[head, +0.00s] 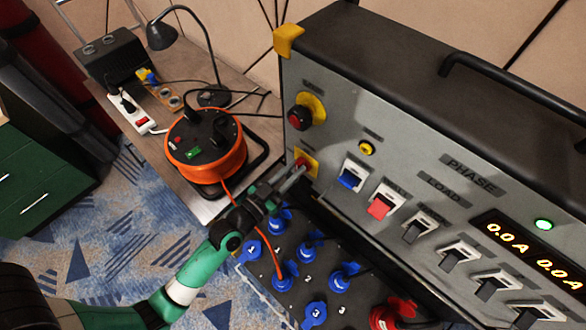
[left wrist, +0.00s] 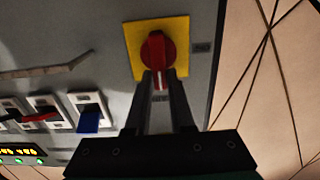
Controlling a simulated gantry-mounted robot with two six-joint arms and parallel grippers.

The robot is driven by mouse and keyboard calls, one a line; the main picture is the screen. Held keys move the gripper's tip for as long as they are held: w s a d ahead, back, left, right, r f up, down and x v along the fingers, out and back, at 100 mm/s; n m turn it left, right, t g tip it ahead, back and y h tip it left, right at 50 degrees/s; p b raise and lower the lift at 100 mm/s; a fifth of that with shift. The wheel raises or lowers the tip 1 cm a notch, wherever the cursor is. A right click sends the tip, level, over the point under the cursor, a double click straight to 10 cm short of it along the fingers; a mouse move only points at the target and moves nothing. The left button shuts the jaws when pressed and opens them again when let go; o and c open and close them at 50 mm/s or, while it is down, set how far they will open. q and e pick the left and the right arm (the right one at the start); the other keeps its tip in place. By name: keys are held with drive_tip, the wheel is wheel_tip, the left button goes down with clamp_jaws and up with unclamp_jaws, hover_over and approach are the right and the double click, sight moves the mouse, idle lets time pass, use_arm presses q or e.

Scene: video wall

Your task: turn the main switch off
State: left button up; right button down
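The main switch (head: 302,163) is a red rotary knob on a yellow plate at the lower left of the grey panel in the head view. My left gripper (head: 296,177) reaches it from the lower left. In the left wrist view, the red knob (left wrist: 156,50) is at top centre, with its handle and white mark pointing toward the gripper. The narrow fingers of the left gripper (left wrist: 158,78) lie close on both sides of the handle and appear shut on it. The fingers partly cover the handle. My right gripper is not in view.
A red stop button (head: 300,117) sits above the switch. Rocker switches (head: 382,205) and a lit display (head: 530,255) line the panel to the right. Blue sockets (head: 338,282) lie below. An orange cable reel (head: 207,147) stands left on a bench; its cable passes near my arm.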

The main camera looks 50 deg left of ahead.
use_arm(q)
clamp_jaws()
drive_tip(key=shift+n, duration=0.4)
drive_tip(key=shift+s+a+f+n+b, duration=0.1)
drive_tip(key=shift+a+f+n+b, duration=0.2)
drive_tip(key=shift+n, duration=2.55)
drive_tip(key=shift+a+f+n+b, duration=0.2)
drive_tip(key=shift+a+f+n, duration=0.25)
drive_tip(key=shift+n, duration=2.45)
drive_tip(key=shift+s+a+f+n+b, duration=0.1)
drive_tip(key=shift+a+f+n+b, duration=0.2)
drive_tip(key=shift+n, duration=2.55)
drive_tip(key=o, duration=0.6)
unclamp_jaws()
drive_tip(key=shift+f, duration=0.1)
